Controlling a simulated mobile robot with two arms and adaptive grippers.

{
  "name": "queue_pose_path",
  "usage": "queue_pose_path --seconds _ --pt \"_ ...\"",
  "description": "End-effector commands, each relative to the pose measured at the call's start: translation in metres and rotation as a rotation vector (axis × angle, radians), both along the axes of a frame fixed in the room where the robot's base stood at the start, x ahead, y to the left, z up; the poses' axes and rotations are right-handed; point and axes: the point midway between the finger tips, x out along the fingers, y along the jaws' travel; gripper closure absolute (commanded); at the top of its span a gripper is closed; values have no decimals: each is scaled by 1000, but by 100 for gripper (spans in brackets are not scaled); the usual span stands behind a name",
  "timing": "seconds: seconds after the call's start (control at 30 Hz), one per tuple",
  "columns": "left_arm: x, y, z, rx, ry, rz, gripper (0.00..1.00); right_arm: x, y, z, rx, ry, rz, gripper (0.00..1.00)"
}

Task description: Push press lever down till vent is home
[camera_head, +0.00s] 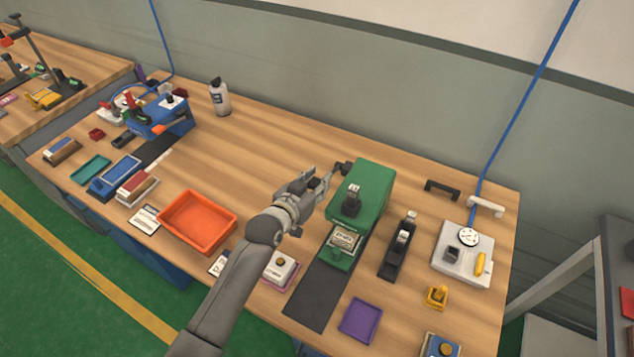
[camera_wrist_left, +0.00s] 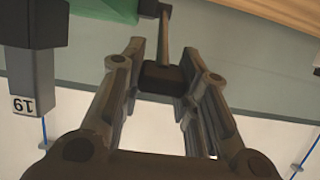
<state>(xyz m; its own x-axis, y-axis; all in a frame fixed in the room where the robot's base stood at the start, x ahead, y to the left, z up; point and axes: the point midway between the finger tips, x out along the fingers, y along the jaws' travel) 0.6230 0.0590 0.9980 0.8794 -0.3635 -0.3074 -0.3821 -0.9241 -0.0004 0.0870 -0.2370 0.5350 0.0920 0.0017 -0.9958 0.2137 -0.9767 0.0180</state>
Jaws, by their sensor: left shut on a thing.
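The green press (camera_head: 368,185) stands on the bench right of centre, with a dark ram (camera_head: 351,198) on its front. A labelled pale piece (camera_head: 345,241) sits at the press base below the ram; whether it is the vent, and how fully it is seated, I cannot tell. My left gripper (camera_head: 327,180) is at the press's left side, shut on the dark knob of the press lever (camera_head: 343,168). In the left wrist view the knob (camera_wrist_left: 163,78) lies between the two fingers, with the lever rod (camera_wrist_left: 163,35) running beyond it. My right gripper is not in view.
An orange tray (camera_head: 198,222) and a white block on a pink base (camera_head: 281,270) lie left of the press. A dark mat (camera_head: 318,296) lies before it. A black tool (camera_head: 399,246) and a white fixture (camera_head: 463,254) stand to the right. Bench behind the orange tray is clear.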

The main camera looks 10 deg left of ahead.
Motion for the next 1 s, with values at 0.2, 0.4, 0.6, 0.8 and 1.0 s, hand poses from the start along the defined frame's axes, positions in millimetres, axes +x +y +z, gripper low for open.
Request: queue_pose_path --seconds 0.2,0.4,0.6,0.8,1.0 --pt "-15 7 -46 -11 -34 -2 100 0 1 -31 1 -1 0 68" --pt "-20 8 -69 -13 -30 -2 100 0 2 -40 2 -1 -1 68" --pt "-21 8 -72 -13 -26 -2 100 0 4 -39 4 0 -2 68" --pt "-22 8 -73 -12 -24 -2 64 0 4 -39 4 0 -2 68" --pt "-20 7 -68 -16 -33 -3 48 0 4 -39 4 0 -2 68"
